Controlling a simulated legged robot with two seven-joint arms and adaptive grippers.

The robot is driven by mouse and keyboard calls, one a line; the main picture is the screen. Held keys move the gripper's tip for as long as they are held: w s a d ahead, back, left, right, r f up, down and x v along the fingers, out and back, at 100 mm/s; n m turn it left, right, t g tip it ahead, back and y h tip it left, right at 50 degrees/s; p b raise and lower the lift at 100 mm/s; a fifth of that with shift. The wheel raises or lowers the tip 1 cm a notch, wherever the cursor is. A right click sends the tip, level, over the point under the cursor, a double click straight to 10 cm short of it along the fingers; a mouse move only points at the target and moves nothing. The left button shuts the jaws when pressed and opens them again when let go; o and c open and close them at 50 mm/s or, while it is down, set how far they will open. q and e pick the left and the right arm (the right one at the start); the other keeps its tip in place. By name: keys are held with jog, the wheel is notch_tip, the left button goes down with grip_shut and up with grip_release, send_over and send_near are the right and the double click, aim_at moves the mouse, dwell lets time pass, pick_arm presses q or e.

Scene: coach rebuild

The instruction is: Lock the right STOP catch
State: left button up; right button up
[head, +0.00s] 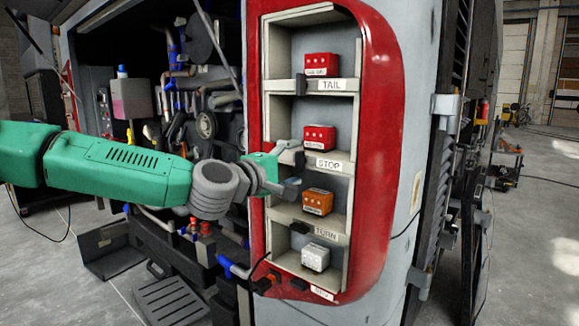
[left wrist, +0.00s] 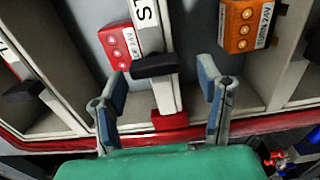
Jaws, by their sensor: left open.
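The STOP shelf bar (head: 328,163) is the second one down in the red-framed light unit. Its black catch (left wrist: 155,65) lies crosswise on the bar in the left wrist view, near the bar's end. In the head view that catch is largely hidden by my gripper. My left gripper (head: 286,168) is open at the end of the STOP bar. In the left wrist view my left gripper (left wrist: 165,86) has one finger on each side of the bar, with the catch between and just beyond the fingertips. I see no clear contact. My right gripper is not in view.
A red box (head: 320,138) sits above the STOP bar and an orange box (head: 317,202) below it. The TAIL catch (head: 300,84) and TURN catch (head: 299,228) are on neighbouring bars. The red frame (head: 385,130) borders the unit. An open engine bay lies left; open floor lies right.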

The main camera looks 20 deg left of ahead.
pick_arm(q)
jog(key=v, duration=1.1)
jog(key=shift+s+a, duration=0.15)
jog(key=shift+s, duration=0.2)
